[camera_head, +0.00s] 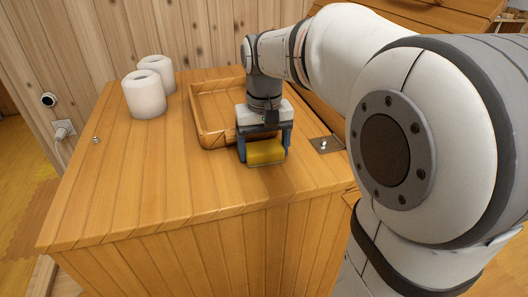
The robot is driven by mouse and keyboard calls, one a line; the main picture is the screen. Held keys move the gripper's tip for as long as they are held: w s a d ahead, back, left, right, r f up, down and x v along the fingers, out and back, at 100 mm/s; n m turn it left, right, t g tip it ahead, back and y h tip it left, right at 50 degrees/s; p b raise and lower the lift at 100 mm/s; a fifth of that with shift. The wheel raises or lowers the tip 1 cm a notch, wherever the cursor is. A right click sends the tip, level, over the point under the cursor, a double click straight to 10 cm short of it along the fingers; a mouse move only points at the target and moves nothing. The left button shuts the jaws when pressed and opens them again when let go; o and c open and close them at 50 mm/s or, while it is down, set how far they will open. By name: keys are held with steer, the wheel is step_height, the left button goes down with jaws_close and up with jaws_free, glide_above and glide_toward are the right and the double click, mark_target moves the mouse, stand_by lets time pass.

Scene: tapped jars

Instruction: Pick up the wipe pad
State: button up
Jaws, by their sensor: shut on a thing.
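The wipe pad (264,153) is a yellow block with a thin darker lower edge. It is between the two blue fingers of my gripper (264,151), which is shut on it. My gripper points down over the right half of the wooden cabinet top. The pad is at or just above the wood in front of the tray; I cannot tell whether it touches the surface. The back of the pad is hidden by my gripper.
A shallow wooden tray (203,129) lies right behind my gripper. Two white rolls (144,101) stand at the back left of the cabinet top (135,180). A small metal plate (325,144) is right of the pad. The front left of the top is clear.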

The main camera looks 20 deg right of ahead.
mark_target(264, 147)
steer(key=shift+c, duration=1.3)
step_height(264, 147, up, 10)
steer(key=shift+b, duration=0.4)
steer(key=o, duration=0.5)
steer(key=shift+c, duration=0.2)
steer(key=c, duration=0.3)
steer(key=shift+c, duration=0.2)
steer(key=shift+s, duration=0.1)
